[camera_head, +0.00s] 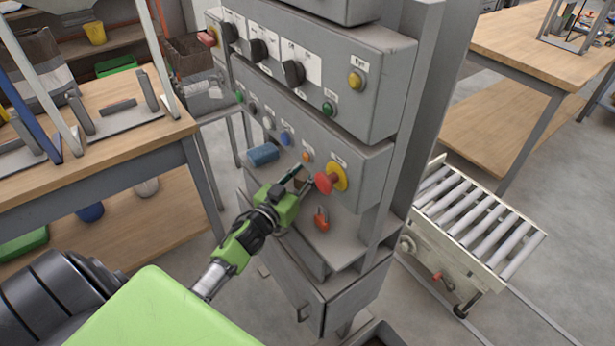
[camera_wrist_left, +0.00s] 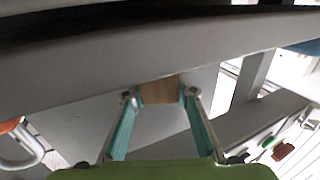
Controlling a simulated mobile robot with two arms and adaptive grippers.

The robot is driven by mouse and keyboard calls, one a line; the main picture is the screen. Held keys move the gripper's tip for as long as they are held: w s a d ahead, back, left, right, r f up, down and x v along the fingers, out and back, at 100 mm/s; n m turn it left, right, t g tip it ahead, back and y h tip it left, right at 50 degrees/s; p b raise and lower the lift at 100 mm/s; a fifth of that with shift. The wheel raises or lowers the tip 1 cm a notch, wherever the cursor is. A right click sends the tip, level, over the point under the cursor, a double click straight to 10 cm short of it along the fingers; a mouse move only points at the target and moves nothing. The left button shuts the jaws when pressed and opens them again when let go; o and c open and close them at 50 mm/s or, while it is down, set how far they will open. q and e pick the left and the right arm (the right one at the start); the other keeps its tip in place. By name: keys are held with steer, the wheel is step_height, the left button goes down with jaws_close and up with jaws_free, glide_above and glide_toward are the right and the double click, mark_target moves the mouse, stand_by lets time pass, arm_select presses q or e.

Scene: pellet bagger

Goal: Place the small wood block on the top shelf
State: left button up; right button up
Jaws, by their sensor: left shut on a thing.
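My left gripper (camera_head: 301,181) reaches to the front of the grey machine, below its lower button panel and left of the red knob on a yellow base. In the left wrist view the gripper (camera_wrist_left: 160,95) is shut on the small wood block (camera_wrist_left: 160,92), a tan piece between the two teal-padded fingertips. In the head view the block is mostly hidden by the fingers. A grey ledge (camera_head: 345,250) of the machine lies below the gripper. I cannot tell which surface is the top shelf. My right gripper is not in view.
The red mushroom knob (camera_head: 325,183) stands out close to the gripper's right. A blue cylinder (camera_head: 263,154) is to its left, and a red padlock (camera_head: 321,219) is on the ledge. A roller conveyor (camera_head: 478,222) is at right; a wooden workbench (camera_head: 110,120) is at left.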

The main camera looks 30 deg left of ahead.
arm_select(q)
steer(key=shift+f, duration=0.8)
steer(key=shift+w+d+f, duration=0.15)
steer(key=shift+w, duration=0.05)
steer(key=shift+f, duration=0.15)
steer(key=o, duration=1.1)
